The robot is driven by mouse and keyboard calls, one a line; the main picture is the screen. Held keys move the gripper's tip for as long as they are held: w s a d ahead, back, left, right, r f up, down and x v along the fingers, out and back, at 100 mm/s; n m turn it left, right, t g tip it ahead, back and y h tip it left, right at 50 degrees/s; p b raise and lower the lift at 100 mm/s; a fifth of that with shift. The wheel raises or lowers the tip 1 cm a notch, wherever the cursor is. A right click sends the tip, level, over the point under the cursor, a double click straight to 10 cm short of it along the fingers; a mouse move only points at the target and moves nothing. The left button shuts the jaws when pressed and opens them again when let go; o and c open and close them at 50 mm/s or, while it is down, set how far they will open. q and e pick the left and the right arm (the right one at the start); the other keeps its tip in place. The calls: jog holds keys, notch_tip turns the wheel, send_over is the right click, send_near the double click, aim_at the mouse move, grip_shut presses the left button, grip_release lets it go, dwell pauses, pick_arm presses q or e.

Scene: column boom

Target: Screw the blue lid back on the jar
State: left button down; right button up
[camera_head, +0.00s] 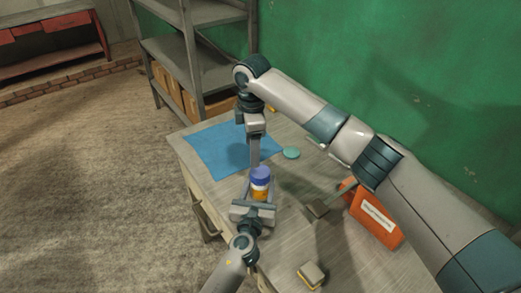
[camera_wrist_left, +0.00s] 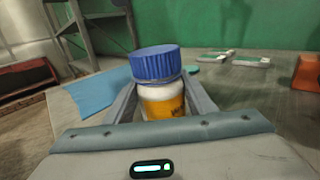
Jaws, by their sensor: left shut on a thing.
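The jar (camera_wrist_left: 162,103) is white with an orange label and stands upright. The blue lid (camera_wrist_left: 154,64), with a ribbed side, sits on top of it; whether it is threaded tight I cannot tell. In the head view the lid (camera_head: 260,175) and jar (camera_head: 260,190) are near the table's left front edge. My left gripper (camera_head: 258,196) is shut on the jar, one finger on each side. My right gripper (camera_head: 254,160) points down just behind the lid in the head view. Its fingers overlap edge-on, so their opening is hidden. It does not show in the left wrist view.
A blue mat (camera_head: 215,150) and a teal disc (camera_head: 291,153) lie behind the jar. A grey shelf (camera_head: 190,60) stands behind the table.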

aim_at(261, 171)
jog(key=n, duration=0.3)
jog(key=d+n, duration=0.1)
jog(key=n, duration=0.2)
jog(key=shift+s, duration=0.2)
jog(key=n, duration=0.4)
jog(key=shift+s+d+n+g, duration=0.2)
jog(key=shift+d+n+g, duration=0.1)
jog(key=shift+d+n, duration=0.1)
jog(key=n, duration=0.3)
jog(key=shift+s+d+f, duration=0.1)
jog(key=shift+s+d, duration=0.1)
jog(key=shift+d, duration=0.1)
jog(key=shift+f, duration=0.1)
jog(key=shift+f, duration=3.9)
